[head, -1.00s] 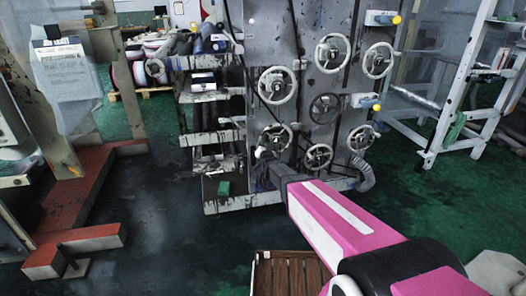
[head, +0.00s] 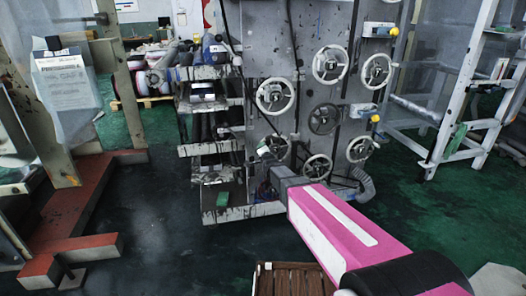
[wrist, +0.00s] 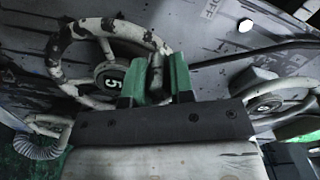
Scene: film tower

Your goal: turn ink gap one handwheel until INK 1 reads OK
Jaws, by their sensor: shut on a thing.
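My gripper (wrist: 157,78) shows in the wrist view with green fingers shut on the rim of a worn white handwheel (wrist: 62,62). The dark hub of this wheel carries a pale numeral, seen at an odd angle. In the head view, my pink arm reaches the lower left handwheel (head: 273,146) on the grey machine panel, and my fingertips are too small to make out there. A label or reading INK 1 is not legible in either view.
The panel (head: 290,35) bears several more handwheels, such as the upper left one (head: 276,97). A second wheel (wrist: 268,103) is close on the right in the wrist view. A wooden pallet (head: 295,280) lies in front.

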